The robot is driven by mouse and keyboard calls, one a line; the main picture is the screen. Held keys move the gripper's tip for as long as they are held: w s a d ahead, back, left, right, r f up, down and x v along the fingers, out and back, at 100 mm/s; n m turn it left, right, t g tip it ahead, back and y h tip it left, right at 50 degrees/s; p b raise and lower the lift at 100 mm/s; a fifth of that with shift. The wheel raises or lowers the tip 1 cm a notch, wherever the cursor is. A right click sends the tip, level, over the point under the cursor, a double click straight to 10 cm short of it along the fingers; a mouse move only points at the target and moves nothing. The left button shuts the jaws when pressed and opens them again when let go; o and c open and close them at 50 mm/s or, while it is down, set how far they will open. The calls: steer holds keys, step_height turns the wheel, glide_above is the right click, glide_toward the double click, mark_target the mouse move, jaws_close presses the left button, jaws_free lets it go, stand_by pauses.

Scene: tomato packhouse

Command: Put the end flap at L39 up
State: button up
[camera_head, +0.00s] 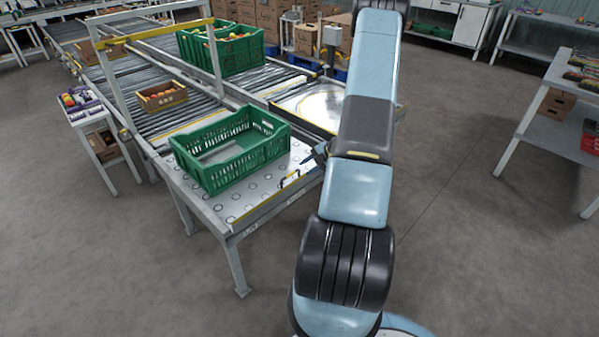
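A long flap (262,203) with a yellow edge runs along the near end of the ball-top table. It looks folded down, about level with the table top. A small dark handle (290,178) stands on it towards its right end. Small labels show on the frame below, too small to read, so I cannot confirm L39. My gripper (308,160) is just beyond and right of the handle, above the table's right corner, and looks apart from the handle. My arm hides most of it, so its opening does not show.
An empty green crate (228,172) stands on the table (212,205) just behind the flap. Roller conveyors run behind, with a full green crate (257,52) and a brown box (153,97). A side table (88,110) stands left. The floor in front is clear.

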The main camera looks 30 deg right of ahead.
steer(key=shift+v, duration=0.95)
steer(key=s+a+r+n+g, duration=0.1)
steer(key=a+r+n, duration=0.65)
steer(key=r, duration=0.25)
steer(key=s+a+r+n+g+h, duration=0.1)
steer(key=a+r+n, duration=0.5)
steer(key=r+n, duration=0.35)
steer(key=s+a+r+n+g, duration=0.1)
steer(key=a+r+n+g, duration=0.1)
steer(key=a+r+n, duration=0.75)
steer(key=s+a+r+n+t+h, duration=0.1)
steer(key=s+a+r+n, duration=0.3)
steer(key=s+r+n, duration=0.4)
steer(key=s+a+r+n+t+h, duration=0.2)
steer(key=s+a+r+n+h, duration=0.2)
steer(key=s+r+n, duration=0.4)
steer(key=s+n, duration=0.6)
steer(key=n, duration=0.1)
steer(key=shift+s+r+n, duration=0.25)
steer(key=shift+s+n, duration=0.1)
